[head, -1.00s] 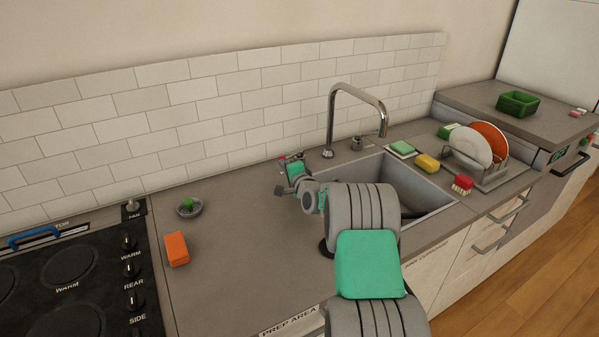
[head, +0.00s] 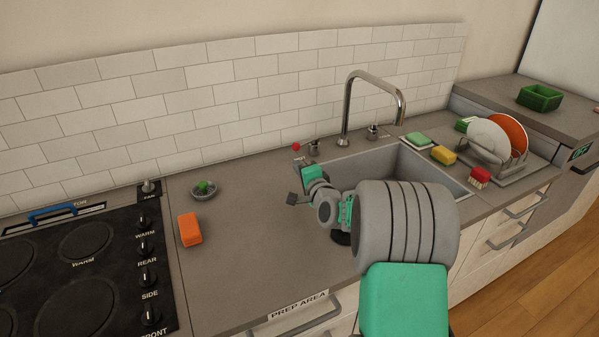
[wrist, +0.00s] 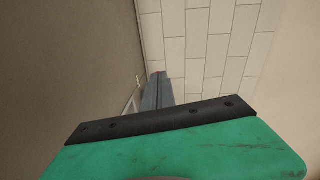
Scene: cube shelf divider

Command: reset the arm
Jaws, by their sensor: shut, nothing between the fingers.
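My gripper (wrist: 157,92) shows in the wrist view as grey fingers lying together, with nothing between them. Beyond the fingers are the grey counter and the white tiled wall. In the head view, my arm reaches up from the lower right over the front of the sink.
The sink (head: 352,165) with a tall faucet (head: 349,108) is beside my arm. An orange block (head: 190,230) and a small bowl (head: 204,191) sit on the counter to the left, near the black stove (head: 85,285). A dish rack (head: 515,170) stands right of the sink. The left counter has free room.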

